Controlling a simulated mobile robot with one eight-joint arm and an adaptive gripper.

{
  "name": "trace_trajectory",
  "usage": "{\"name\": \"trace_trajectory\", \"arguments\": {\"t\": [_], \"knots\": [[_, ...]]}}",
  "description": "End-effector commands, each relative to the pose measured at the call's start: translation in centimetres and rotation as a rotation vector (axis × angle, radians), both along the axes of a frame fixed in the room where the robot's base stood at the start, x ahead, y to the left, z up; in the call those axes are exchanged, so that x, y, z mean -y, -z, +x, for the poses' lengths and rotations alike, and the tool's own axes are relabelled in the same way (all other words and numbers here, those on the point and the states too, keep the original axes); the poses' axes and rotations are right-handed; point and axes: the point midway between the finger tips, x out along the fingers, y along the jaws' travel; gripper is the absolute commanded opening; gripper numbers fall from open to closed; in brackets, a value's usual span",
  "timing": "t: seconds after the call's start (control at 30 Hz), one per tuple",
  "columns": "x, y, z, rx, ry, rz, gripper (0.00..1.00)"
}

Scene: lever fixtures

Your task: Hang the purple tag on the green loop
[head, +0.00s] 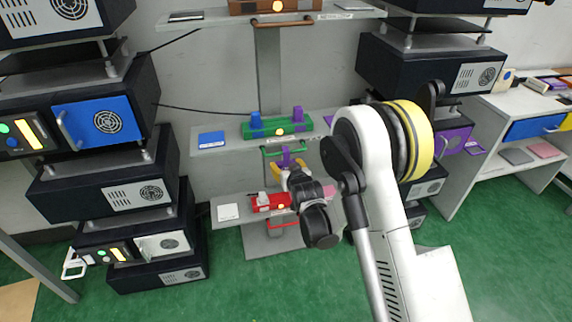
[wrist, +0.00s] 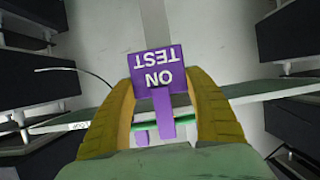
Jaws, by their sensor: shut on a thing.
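The purple tag (wrist: 157,75) is gripped between the yellow fingers of my gripper (wrist: 160,100); its white "ON TEST" lettering reads upside down in the wrist view. A purple strip runs from the plate toward my palm. In the head view the tag (head: 287,158) is small, above my gripper (head: 284,172). The green loop (head: 268,150) hangs under the shelf edge below the green lever fixture (head: 260,130), close behind the tag. In the wrist view a green bar (wrist: 184,121) passes behind the strip. I cannot tell whether the tag touches the loop.
A red fixture (head: 262,203) with a red loop (head: 283,223) is on the lower shelf. Stacks of dark equipment boxes (head: 100,190) stand at left and right. A side table (head: 500,110) is at far right. Green floor is open in front.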

Motion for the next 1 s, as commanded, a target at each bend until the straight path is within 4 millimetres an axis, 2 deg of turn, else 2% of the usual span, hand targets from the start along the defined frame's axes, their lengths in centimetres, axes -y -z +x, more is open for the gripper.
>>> {"name": "trace_trajectory", "arguments": {"t": [0.17,0.2,0.23,0.27,0.63,1.0], "knots": [[0.0,0.0,0.0,0.0,0.0,0.0,0.27],[0.0,0.0,0.0,0.0,0.0,0.0,0.73],[0.0,0.0,0.0,0.0,0.0,0.0,0.82],[0.0,0.0,0.0,0.0,0.0,0.0,0.87],[0.2,-0.3,-0.5,0.0,0.0,0.0,0.87],[1.6,-2.6,-5.8,-0.001,0.0,0.0,0.87]]}}
